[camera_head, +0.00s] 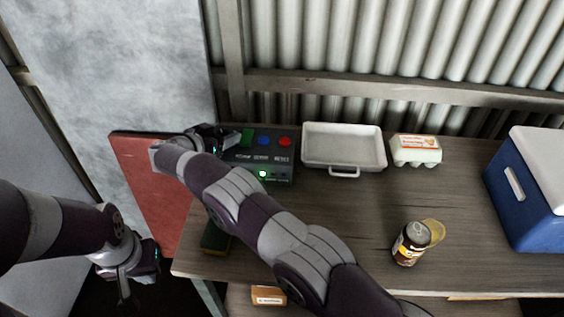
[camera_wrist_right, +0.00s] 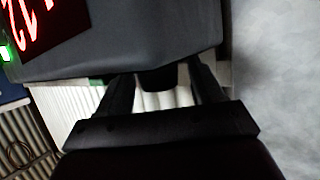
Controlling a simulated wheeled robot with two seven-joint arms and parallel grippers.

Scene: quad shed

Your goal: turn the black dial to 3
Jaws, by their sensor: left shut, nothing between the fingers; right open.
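The grey control box (camera_head: 283,160) stands at the back left of the workbench, with green, blue and red buttons on top and a lit green light in front. In the right wrist view, the box (camera_wrist_right: 130,40) shows a display with red digits, only partly in frame. The black dial (camera_wrist_right: 156,79) sticks out from the box between the fingers of my right gripper (camera_wrist_right: 163,88). That gripper is open, one finger on each side; contact cannot be told. In the head view the dial is hidden by my right arm. My left gripper (camera_head: 143,272) is shut and empty, left of the bench.
A white tray (camera_head: 343,169) and an egg carton (camera_head: 416,150) stand right of the box. A can (camera_head: 409,246) is near the front, a blue cooler (camera_head: 533,195) at the far right. A red panel (camera_head: 150,190) stands at the left. The bench's middle is clear.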

